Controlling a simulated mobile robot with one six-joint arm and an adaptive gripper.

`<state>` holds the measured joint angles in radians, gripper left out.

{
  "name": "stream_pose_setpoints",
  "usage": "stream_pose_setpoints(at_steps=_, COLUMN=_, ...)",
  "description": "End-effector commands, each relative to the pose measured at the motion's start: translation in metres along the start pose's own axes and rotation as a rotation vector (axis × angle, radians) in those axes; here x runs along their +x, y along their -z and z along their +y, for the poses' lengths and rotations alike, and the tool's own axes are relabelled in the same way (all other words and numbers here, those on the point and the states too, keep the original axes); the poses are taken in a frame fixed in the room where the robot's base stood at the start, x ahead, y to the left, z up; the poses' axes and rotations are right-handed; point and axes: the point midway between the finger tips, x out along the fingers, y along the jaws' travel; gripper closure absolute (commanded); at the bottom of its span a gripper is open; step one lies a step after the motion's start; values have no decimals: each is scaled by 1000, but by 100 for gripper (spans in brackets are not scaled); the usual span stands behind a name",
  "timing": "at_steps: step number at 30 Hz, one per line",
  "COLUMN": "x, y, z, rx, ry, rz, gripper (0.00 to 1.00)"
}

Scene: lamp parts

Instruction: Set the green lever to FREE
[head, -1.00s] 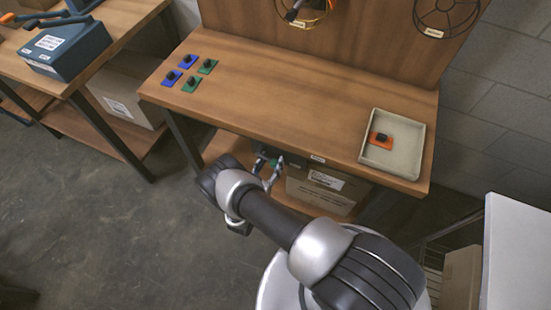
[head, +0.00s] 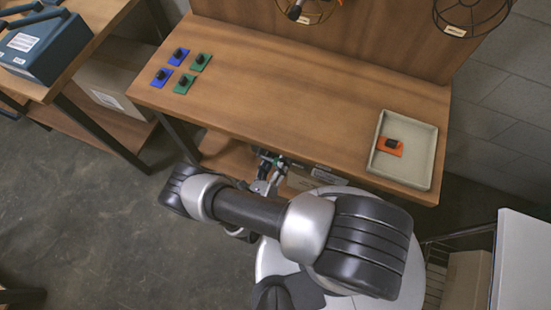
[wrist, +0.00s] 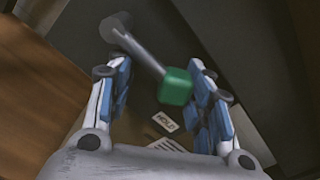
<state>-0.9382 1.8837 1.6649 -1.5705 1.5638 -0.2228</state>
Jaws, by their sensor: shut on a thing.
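The green lever is a grey rod with a green block knob (wrist: 176,87) at its end. In the wrist view it slants from a round pivot at upper left down to the knob. My gripper (wrist: 160,98) has its two blue-padded fingers on either side of the lever, with the knob close to the right finger. It is shut on the lever. A small label reading HOLD (wrist: 165,121) lies just below the knob. No FREE label can be made out. In the head view my gripper (head: 270,178) is at the bench's front edge, low down, and my arm partly hides that area.
The wooden bench (head: 270,95) bears blue and green plates with black knobs at left. A pale tray (head: 432,150) at right holds an orange part (head: 389,148). Another table with a blue box (head: 45,50) stands at left.

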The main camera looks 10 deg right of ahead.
Motion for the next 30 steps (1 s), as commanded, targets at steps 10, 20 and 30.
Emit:
stream_pose_setpoints(at_steps=10, x=-2, y=-9, z=5, rx=13, ry=-10, rz=-19, gripper=51)
stream_pose_setpoints(at_steps=20, x=-2, y=-7, z=4, rx=9, ry=-8, rz=-17, gripper=29)
stream_pose_setpoints(at_steps=30, x=-1, y=-4, z=2, rx=3, ry=-3, rz=-12, gripper=28)
